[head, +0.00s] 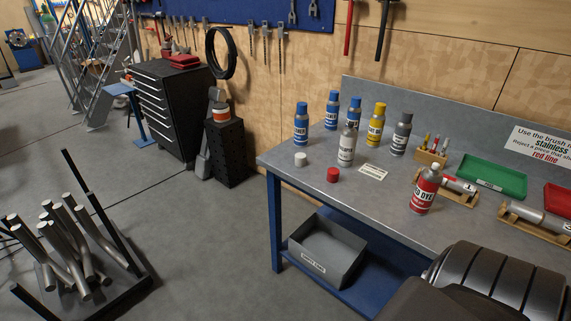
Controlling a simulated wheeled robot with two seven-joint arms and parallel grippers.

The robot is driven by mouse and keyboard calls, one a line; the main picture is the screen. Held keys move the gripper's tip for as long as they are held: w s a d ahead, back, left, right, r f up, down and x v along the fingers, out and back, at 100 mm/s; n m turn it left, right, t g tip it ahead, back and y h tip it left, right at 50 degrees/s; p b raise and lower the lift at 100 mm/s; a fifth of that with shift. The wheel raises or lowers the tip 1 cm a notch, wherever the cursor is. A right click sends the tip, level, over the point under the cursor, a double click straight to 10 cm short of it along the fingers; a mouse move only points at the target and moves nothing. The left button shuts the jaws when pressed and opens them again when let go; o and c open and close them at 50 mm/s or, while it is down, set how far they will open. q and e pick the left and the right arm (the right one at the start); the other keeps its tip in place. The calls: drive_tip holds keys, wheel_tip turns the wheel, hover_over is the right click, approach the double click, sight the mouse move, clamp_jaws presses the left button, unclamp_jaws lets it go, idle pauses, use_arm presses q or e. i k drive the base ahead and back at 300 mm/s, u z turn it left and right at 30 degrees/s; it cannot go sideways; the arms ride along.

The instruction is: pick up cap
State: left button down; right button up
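Two loose caps lie on the grey workbench top (395,192). The white cap (300,159) is near the left edge, and the red cap (333,174) is to its right and closer to the front. A red-labelled dye can (424,190) stands upright further right, and a white-labelled can (347,146) stands behind the red cap. Neither of my grippers is in view, and nothing is seen touching the caps.
Blue-capped cans (302,124), a yellow can (376,125) and a grey can (402,134) stand behind. A small card (373,173) lies right of the red cap. A green tray (492,178) and wooden cradles are further right. A grey bin (327,250) sits below.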

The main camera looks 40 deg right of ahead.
sight(333, 173)
drive_tip(key=u, duration=0.2)
drive_tip(key=i, duration=0.85)
drive_tip(key=z, duration=0.8)
drive_tip(key=i, duration=0.8)
drive_tip(key=z, duration=0.85)
